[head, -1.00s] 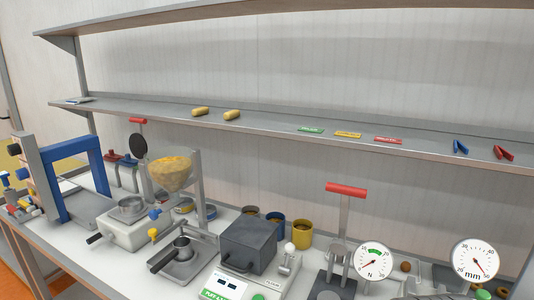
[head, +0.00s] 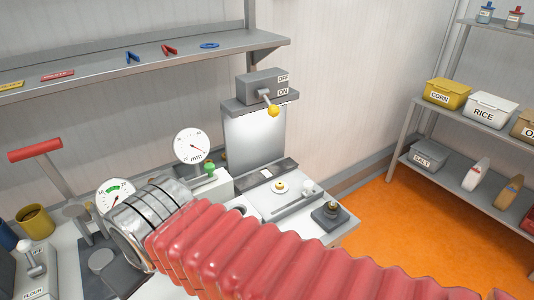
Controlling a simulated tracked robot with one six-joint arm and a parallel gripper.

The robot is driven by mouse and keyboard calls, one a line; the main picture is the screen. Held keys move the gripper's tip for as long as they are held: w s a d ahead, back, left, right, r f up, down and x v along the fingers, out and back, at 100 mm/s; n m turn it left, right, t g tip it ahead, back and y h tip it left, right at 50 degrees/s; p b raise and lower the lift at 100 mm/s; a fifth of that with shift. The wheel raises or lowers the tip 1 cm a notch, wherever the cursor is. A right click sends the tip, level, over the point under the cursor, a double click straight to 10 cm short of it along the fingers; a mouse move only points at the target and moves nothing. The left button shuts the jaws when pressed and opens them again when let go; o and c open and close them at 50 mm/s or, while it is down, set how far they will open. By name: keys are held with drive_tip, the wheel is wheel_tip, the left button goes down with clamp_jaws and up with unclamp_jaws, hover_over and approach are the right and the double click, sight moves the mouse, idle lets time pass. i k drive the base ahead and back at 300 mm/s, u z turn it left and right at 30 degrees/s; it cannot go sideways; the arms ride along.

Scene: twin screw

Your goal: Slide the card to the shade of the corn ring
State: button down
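A small pale-yellow ring (head: 280,187), which looks like the corn ring, lies on a white round spot on the light bench unit at the right end of the bench. Just behind it a flat strip (head: 268,173) with dark and pale patches, which may be the card, lies in front of the upright pale panel (head: 255,138). Its shades are too small to read. A slim rail with a pale knob (head: 308,187) runs in front of the ring. My red-sleeved arm crosses the lower foreground. I cannot see my gripper's fingers.
A grey OFF/ON box (head: 263,84) with a yellow-tipped lever stands above the panel. A mm dial (head: 191,146), a green knob (head: 210,171) and a dark block (head: 330,215) are nearby. Shelves with CORN (head: 446,93) and RICE (head: 490,109) bins stand right, beyond open orange floor.

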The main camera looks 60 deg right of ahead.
sight(308, 185)
drive_tip(key=z, duration=2.25)
